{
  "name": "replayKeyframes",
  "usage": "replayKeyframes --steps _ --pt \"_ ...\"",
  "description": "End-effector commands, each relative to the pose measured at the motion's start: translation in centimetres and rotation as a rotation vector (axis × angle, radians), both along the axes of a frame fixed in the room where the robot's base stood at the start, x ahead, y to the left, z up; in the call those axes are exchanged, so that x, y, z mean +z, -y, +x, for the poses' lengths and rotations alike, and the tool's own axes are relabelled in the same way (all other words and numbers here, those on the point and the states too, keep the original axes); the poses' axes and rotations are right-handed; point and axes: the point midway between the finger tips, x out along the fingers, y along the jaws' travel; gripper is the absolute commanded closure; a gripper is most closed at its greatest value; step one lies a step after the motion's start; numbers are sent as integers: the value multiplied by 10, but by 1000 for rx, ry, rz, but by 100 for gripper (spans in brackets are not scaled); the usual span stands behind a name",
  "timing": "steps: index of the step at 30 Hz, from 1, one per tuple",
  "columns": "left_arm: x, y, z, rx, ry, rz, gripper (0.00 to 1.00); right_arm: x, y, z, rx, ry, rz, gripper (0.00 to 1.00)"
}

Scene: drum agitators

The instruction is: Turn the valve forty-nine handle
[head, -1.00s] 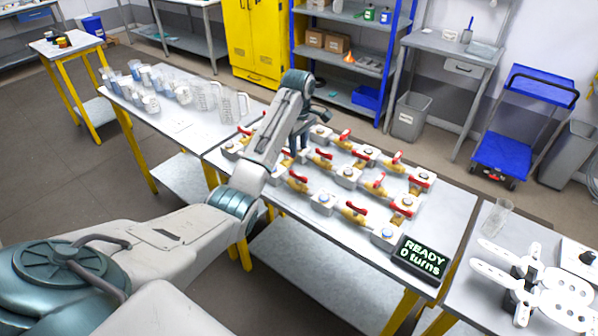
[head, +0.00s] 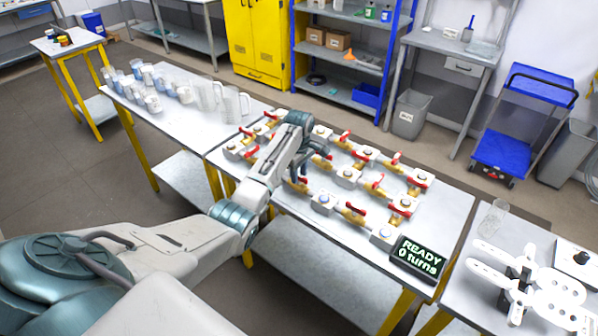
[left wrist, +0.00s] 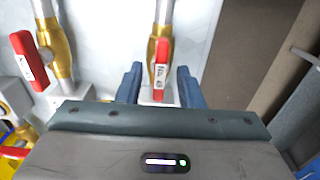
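My left gripper (left wrist: 160,88) is open in the left wrist view, its two blue-grey fingers spread to either side of a red valve handle (left wrist: 161,68). The handle sits on a brass valve body, and its white label is too small to read surely. A second red handle (left wrist: 28,60) on a brass valve is to the left, outside the fingers. In the head view my left gripper (head: 297,172) hangs low over the rows of red-handled valves on the table; the arm hides some of them. My right gripper is not in view.
A black display (head: 419,256) reading "READY 0 turns" stands at the valve table's near right corner. Several jugs and cups stand on the table at left. White bladed parts (head: 540,290) lie on the table at right. A blue cart (head: 505,150) stands behind.

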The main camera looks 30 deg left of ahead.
Motion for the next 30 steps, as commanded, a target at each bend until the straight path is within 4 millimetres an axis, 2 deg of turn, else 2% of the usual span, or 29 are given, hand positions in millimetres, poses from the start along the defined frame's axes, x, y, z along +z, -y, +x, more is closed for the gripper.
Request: replayKeyframes --steps 2,6,7,20,30 --pt "0 0 0 0 0 0 68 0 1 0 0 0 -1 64" --pt "0 0 0 0 0 0 96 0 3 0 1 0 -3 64" --pt "0 0 0 0 0 0 100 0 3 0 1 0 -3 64" --pt "1 0 0 -59 0 0 100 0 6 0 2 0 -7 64" --pt "1 0 1 -308 1 0 100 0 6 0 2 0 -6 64"
